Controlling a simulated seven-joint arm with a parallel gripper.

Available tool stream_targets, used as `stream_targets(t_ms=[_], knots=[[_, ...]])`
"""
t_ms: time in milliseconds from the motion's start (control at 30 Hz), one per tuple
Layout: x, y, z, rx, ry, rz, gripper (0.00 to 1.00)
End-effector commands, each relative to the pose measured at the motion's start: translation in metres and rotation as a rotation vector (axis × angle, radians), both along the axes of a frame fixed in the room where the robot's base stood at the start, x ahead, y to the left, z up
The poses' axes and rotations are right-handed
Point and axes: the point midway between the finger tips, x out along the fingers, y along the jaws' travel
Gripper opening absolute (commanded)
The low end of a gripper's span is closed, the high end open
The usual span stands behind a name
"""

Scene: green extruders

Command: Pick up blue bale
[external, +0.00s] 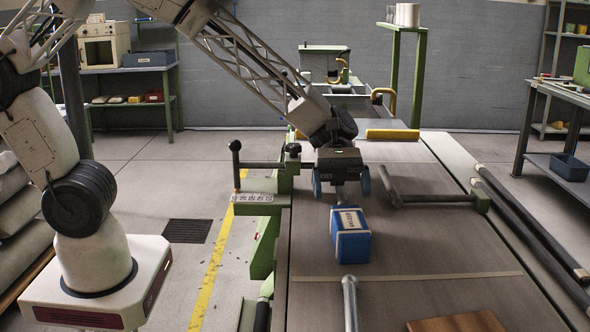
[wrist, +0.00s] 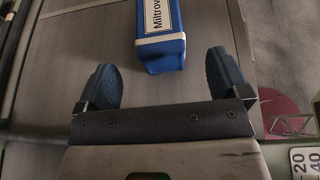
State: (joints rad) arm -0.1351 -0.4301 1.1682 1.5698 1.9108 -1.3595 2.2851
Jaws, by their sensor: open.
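The blue bale (external: 351,246) is a small blue block with a pale band. It lies on the grey work table (external: 390,296), near the middle. In the wrist view the blue bale (wrist: 160,30) shows in part at the top, with a white label and dark lettering; its far end is cut off by the frame. My gripper (external: 341,184) is above the table, just behind the bale in the external view. In the wrist view my gripper (wrist: 162,80) is open, with two blue padded fingers wide apart and nothing between them. The bale's near end is just beyond the fingertips.
A grey metal bar with a crosspiece (external: 432,198) lies right of my gripper. A grey rod (external: 350,303) and a brown wooden board (external: 455,323) are near the front. A black-knobbed lever (external: 236,165) stands at the left edge. Bare table surrounds the bale.

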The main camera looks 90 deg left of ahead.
Motion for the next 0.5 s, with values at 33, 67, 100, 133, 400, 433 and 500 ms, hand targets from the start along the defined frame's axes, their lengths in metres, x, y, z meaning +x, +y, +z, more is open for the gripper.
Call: stream_targets(t_ms=[33, 67, 100, 133, 400, 433, 500], knots=[[0.0, -0.0007, -0.0002, 0.0, 0.0, 0.0, 0.94], [0.0001, -0.0008, -0.0002, 0.0, 0.0, 0.0, 0.94], [0.0, -0.0007, -0.0002, 0.0, 0.0, 0.0, 0.94], [0.0, -0.0006, -0.0003, 0.0, 0.0, 0.0, 0.94], [0.0002, -0.0031, -0.0013, 0.0, 0.0, 0.0, 0.94], [0.0002, -0.0043, -0.0019, 0.0, 0.0, -0.001, 0.94], [0.0004, -0.0085, -0.004, 0.001, 0.001, -0.002, 0.94]])
